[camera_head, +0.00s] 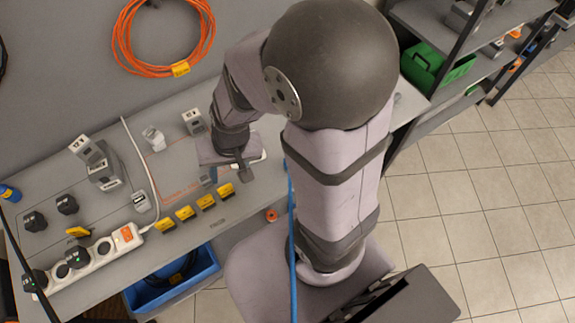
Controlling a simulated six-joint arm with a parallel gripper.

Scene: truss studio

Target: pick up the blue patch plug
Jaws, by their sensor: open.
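My gripper (227,175) points down, open, low over the workbench, just behind the row of yellow-labelled pieces. One dark finger shows clearly on its right side. A small grey-blue shape sits at its left, and I cannot tell whether it is the other finger or a separate thing. I cannot make out the blue patch plug for certain; my gripper and arm cover part of the bench there. A pale flat thing (257,157) is partly hidden behind my gripper.
Yellow-labelled pieces (205,201) line the bench's front edge. A white power strip (100,252) with black plugs, a white cable (140,165) and grey socket blocks (97,168) lie left. A blue bin (178,288) is below. An orange coiled cable (125,45) hangs behind.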

